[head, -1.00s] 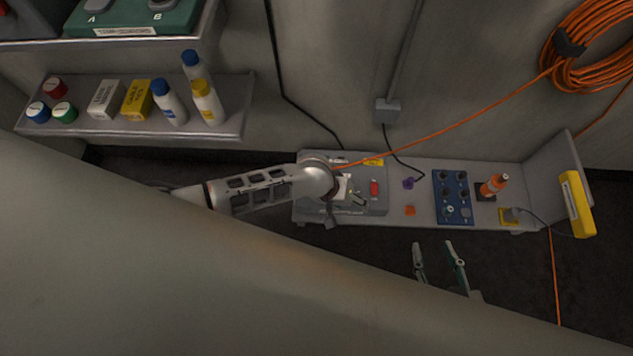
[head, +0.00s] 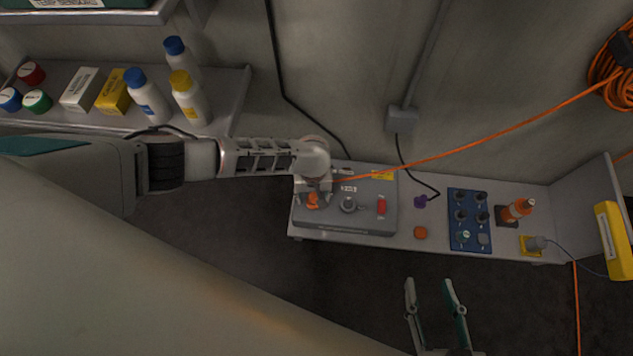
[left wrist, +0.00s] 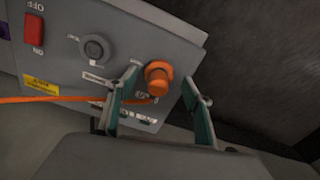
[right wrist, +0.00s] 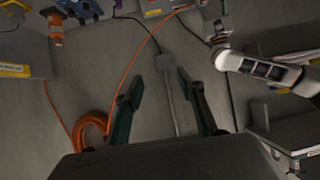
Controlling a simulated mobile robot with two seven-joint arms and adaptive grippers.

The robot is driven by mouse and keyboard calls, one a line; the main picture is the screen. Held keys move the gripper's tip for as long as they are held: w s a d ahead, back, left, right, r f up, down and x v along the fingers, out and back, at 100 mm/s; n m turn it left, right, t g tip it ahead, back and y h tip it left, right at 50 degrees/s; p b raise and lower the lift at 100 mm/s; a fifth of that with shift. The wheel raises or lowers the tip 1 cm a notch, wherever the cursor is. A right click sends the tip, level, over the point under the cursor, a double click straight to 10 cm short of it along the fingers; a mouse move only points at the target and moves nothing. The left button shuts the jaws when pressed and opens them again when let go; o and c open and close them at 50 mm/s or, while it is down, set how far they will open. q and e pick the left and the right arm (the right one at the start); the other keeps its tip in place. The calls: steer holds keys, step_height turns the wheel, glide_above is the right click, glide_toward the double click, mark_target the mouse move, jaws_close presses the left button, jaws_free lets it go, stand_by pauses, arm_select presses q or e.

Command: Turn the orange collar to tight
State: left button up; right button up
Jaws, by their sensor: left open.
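The orange collar (head: 313,200) sits at the left end of the grey panel box (head: 360,222) on the bench. In the left wrist view the orange collar (left wrist: 158,78) stands on the panel with an orange cable beside it. My left gripper (head: 315,192) is over the collar. In the left wrist view my left gripper (left wrist: 168,90) is open, with one finger on each side of the collar and visible gaps. The labels by the collar are too small to read. My right gripper (head: 434,284) is open and empty in front of the bench; it also shows in the right wrist view (right wrist: 160,85).
The panel also has a grey knob (head: 349,204) and a red switch (head: 381,207). A shelf with bottles (head: 148,98) stands upper left. An orange cable (head: 480,143) crosses the wall.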

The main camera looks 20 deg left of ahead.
arm_select(q)
step_height(320, 180, down, 3)
steer(key=shift+s+r+b, duration=0.1)
steer(key=shift+r+b, duration=0.05)
steer(key=shift+b, duration=0.3)
steer(key=shift+w+r, duration=0.1)
steer(key=shift+w, duration=0.1)
steer(key=c, duration=1.1)
arm_select(e)
steer(key=shift+w+a+r+m+t, duration=0.15)
steer(key=shift+w+a+r, duration=0.15)
steer(key=shift+r, duration=0.25)
steer(key=shift+w+a+r+m+t, duration=0.2)
steer(key=shift+w+r, duration=0.15)
steer(key=shift+r, duration=0.15)
